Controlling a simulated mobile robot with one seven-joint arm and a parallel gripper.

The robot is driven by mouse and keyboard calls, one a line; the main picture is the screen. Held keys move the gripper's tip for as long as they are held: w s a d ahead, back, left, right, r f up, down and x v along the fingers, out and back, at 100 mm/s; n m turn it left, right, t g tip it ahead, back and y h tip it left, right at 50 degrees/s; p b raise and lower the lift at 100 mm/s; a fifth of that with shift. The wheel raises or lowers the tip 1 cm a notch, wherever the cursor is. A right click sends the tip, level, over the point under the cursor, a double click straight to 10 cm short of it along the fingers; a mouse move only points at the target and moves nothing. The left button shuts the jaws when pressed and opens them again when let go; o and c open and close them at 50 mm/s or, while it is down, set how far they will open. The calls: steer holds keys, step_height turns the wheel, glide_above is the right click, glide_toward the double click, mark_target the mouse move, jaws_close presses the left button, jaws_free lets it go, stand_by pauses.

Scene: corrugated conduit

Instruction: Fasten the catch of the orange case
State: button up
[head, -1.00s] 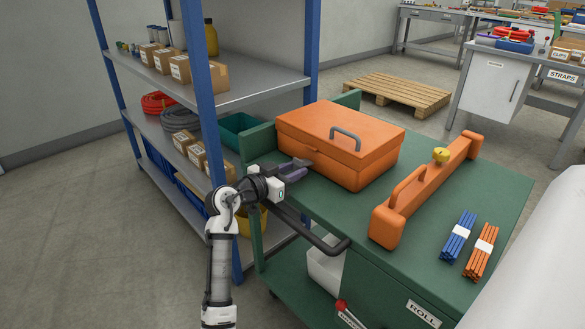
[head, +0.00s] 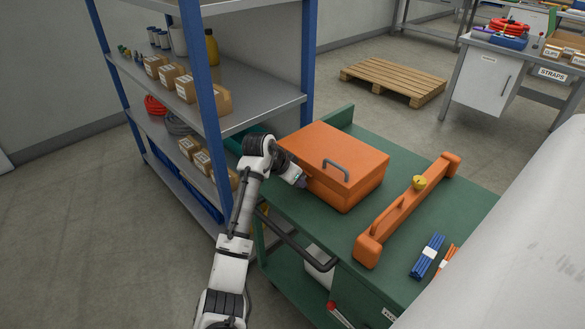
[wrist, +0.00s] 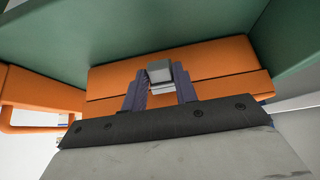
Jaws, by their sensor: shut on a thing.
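The orange case (head: 345,150) stands on the green cart top with its lid down and a grey handle on top. In the wrist view the case's side (wrist: 225,70) shows, with a seam running across it. A small grey catch (wrist: 160,71) sits at the middle of this side. My gripper (head: 302,182) is at the case's left side, low down. In the wrist view my gripper (wrist: 159,88) has its two dark fingers on either side of the catch, shut on it. The head view hides the catch behind my gripper.
A long orange level (head: 408,210) with a yellow knob lies right of the case on the cart (head: 455,195). Blue rods (head: 427,256) lie near the front. A blue-posted shelf (head: 250,100) stands close on the left, beside my arm.

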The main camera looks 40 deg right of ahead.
steer(key=y+p, duration=0.1)
steer(key=p, duration=0.1)
steer(key=d+r+y+p, duration=0.1)
steer(key=y+p, duration=0.1)
steer(key=shift+d+r, duration=0.25)
steer(key=shift+r, duration=0.05)
steer(key=shift+w+d+y+p, duration=0.1)
steer(key=shift+d+y+p, duration=0.25)
steer(key=shift+y+p, duration=0.45)
steer(key=shift+f, duration=0.1)
steer(key=o, duration=0.9)
steer(key=shift+d, duration=0.1)
steer(key=r, duration=0.4)
steer(key=a+r+b, duration=0.1)
steer(key=r, duration=0.4)
steer(key=a+r, duration=0.1)
steer(key=r, duration=0.3)
steer(key=shift+a+r, duration=0.15)
steer(key=shift+r, duration=0.2)
